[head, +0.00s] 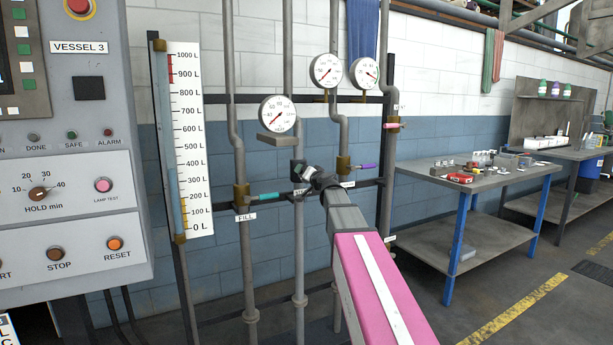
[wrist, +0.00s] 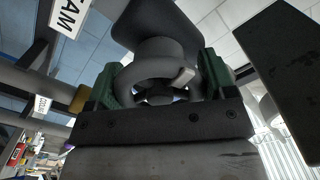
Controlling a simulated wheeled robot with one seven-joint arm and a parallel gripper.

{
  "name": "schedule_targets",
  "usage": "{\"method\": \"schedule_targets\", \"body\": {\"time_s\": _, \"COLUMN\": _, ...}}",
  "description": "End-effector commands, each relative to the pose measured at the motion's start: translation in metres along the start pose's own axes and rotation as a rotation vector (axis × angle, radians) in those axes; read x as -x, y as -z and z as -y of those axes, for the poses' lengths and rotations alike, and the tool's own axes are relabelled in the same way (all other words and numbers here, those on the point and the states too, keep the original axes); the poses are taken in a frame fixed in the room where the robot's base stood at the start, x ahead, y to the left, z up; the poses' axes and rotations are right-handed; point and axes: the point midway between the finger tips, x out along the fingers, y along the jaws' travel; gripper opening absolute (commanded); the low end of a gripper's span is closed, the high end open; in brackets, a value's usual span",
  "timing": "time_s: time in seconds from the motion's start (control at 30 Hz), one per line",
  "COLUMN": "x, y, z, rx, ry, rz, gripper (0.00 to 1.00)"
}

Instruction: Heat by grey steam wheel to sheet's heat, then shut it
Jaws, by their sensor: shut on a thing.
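My gripper (head: 314,180) reaches to the pipes in the middle of the head view, its own arm covering part of the valve there. In the wrist view its green-padded fingers (wrist: 160,88) are shut on the grey steam wheel (wrist: 138,72), one on each side of the rim. A label ending in "AM" (wrist: 70,14) hangs beside it. In the head view the wheel is mostly hidden by the gripper. A round dial gauge (head: 277,113) sits just above it, with a small ledge under it; its fine scale is too small to read. The sheet is not clearly legible anywhere.
A FILL valve with a teal handle (head: 262,196) is just left of the gripper; a purple handle (head: 364,167) and a pink handle (head: 392,125) are to the right. Two more gauges (head: 326,70) hang higher. The VESSEL 3 panel (head: 75,150) stands left. A workbench (head: 480,175) is at right.

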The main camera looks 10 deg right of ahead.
Motion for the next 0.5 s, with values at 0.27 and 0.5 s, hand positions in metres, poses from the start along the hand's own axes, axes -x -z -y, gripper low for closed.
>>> {"method": "schedule_targets", "body": {"time_s": 0.27, "x": 0.0010, "y": -0.0013, "z": -0.0002, "rx": 0.000, "ry": 0.000, "rz": 0.002, "gripper": 1.00}}
{"method": "schedule_targets", "body": {"time_s": 0.5, "x": 0.0017, "y": -0.0007, "z": -0.0001, "rx": -0.001, "ry": 0.000, "rz": 0.001, "gripper": 1.00}}
